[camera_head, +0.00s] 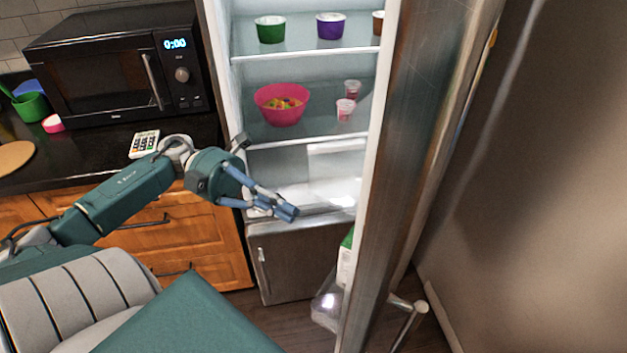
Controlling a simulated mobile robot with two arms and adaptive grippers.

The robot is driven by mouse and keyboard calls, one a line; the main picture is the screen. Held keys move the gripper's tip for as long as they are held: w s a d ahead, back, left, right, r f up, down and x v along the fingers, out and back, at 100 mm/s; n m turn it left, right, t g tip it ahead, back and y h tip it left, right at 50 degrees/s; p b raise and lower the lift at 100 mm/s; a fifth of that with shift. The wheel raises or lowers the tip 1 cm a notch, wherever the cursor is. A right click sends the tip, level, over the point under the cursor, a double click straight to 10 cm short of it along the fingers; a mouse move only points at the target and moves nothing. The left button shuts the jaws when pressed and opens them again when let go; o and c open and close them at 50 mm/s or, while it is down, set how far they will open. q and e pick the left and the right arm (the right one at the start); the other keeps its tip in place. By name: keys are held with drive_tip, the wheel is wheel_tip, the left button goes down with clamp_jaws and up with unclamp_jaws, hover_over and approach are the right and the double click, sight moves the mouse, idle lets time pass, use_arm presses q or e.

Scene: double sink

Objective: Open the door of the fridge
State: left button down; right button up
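The fridge door (411,140) stands open, swung toward me on the right, with its inner side facing left. A bar handle (408,325) shows at its lower right. The fridge interior (300,152) is exposed, with shelves holding a pink bowl (281,113), a green cup (270,30) and a purple cup (331,26). My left gripper (286,212) is in front of the lower part of the fridge opening, left of the door and apart from it. Its fingers are seen close together with nothing visible between them. My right gripper is out of view.
A black microwave (105,75) sits on the dark counter (95,160) at the left, above wooden drawers (215,250). A remote-like keypad (144,143) lies on the counter. A bare wall (540,190) is close on the right of the door.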

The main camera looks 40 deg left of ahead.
use_arm(q)
drive_tip(key=w+d+p, duration=0.1)
drive_tip(key=d+p, duration=0.3)
drive_tip(key=d, duration=0.9)
drive_tip(key=shift+w, duration=0.25)
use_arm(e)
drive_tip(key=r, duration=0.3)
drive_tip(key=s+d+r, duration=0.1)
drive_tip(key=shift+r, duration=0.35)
use_arm(q)
drive_tip(key=shift+d, duration=0.1)
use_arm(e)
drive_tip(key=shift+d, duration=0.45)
